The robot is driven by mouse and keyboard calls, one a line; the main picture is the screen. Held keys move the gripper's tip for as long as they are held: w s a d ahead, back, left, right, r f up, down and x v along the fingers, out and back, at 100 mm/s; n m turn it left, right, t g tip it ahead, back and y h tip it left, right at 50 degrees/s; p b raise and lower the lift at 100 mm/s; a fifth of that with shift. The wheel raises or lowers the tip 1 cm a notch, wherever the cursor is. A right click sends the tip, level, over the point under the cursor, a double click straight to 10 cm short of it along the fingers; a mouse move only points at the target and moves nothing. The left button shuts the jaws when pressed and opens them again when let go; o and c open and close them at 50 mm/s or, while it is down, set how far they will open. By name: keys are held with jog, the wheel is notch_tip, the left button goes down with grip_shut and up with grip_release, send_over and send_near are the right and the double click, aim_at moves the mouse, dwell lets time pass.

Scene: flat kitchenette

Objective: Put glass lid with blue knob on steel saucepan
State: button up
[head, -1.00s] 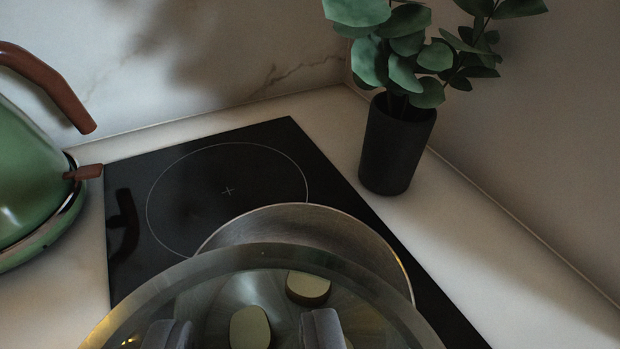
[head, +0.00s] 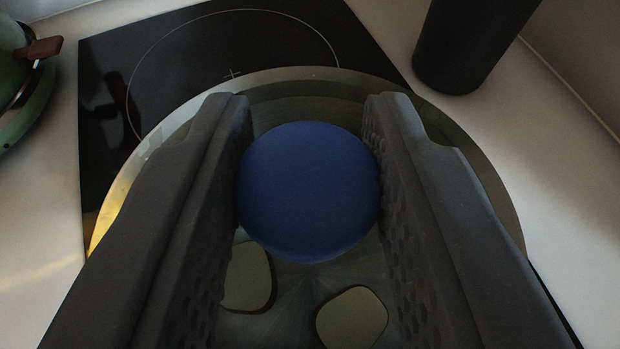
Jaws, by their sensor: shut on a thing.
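My gripper (head: 308,108) is shut on the blue knob (head: 308,190), with one dark ribbed finger on each side of it. The knob belongs to the glass lid (head: 480,180), whose round pale rim spreads out below and beyond my fingers. The lid covers the place where the steel saucepan is. The saucepan's rim cannot be made out apart from the lid, and a dull grey, streaked surface shows through the glass. I cannot tell whether the lid touches the saucepan.
The black hob (head: 105,75) lies below, with a ring marked on its far part. A green kettle (head: 30,105) with a brown handle stands at left. A dark vase (head: 470,40) stands at top right. Two olive rounded shapes show in the glass.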

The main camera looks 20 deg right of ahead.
jog(key=shift+f, duration=0.25)
jog(key=o, duration=1.1)
jog(key=shift+s+r, duration=0.1)
jog(key=shift+r, duration=0.35)
jog(key=shift+b+v, duration=0.5)
jog(key=shift+v, duration=5.4)
jog(key=shift+a+f, duration=0.1)
jog(key=shift+f, duration=0.05)
